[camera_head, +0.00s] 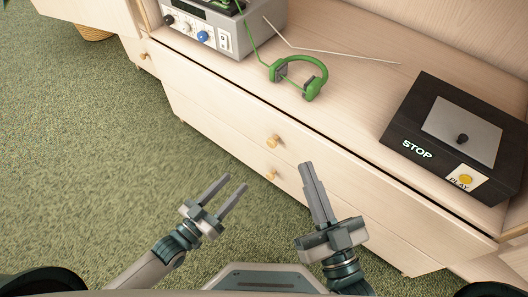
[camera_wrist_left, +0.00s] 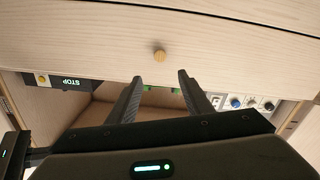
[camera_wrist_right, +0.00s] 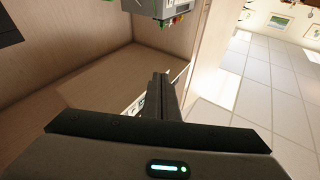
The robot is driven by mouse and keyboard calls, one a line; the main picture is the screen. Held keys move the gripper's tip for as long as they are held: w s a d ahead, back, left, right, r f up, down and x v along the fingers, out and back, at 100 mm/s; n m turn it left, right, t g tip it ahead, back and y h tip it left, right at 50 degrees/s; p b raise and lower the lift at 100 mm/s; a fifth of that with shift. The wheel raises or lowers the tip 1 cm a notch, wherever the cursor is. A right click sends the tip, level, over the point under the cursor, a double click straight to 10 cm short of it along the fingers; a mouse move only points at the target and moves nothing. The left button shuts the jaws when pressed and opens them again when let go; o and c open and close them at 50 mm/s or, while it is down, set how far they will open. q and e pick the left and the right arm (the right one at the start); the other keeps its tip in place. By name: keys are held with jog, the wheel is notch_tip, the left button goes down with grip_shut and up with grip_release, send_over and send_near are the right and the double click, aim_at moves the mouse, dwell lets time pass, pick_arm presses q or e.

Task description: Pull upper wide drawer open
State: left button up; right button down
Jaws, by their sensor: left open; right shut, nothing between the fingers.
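The upper wide drawer (camera_head: 225,110) is a pale wood front below the cabinet top, and it looks closed. Its round wooden knob (camera_head: 273,141) is at the middle of the front. My left gripper (camera_head: 236,182) is open and empty, to the left of and below the knob in the head view, apart from the drawer. In the left wrist view, a knob (camera_wrist_left: 159,55) lies just beyond and between the open fingertips (camera_wrist_left: 159,76), not touched. My right gripper (camera_head: 306,166) is shut and empty, in front of the drawers to the right of the knobs.
A second knob (camera_head: 271,174) is on the lower drawer. On the cabinet stand a grey device with dials (camera_head: 210,28), green headphones (camera_head: 312,84) and a black STOP/PLAY box (camera_head: 450,135). Green carpet (camera_head: 90,170) is open floor at left.

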pick_arm(q)
jog(key=shift+w+d, duration=0.1)
jog(key=b, duration=0.1)
send_near(270, 145)
jog(key=b+x, duration=0.1)
jog(key=x, duration=0.7)
jog(key=shift+w+d+r+b, duration=0.1)
jog(key=shift+w+d+b, duration=0.1)
jog(key=shift+w+b, duration=0.15)
pick_arm(e)
notch_tip(270, 145, up, 7)
jog(key=s+d+t+y, duration=0.1)
jog(key=s+d+t, duration=0.1)
jog(key=t, duration=0.3)
pick_arm(q)
grip_shut()
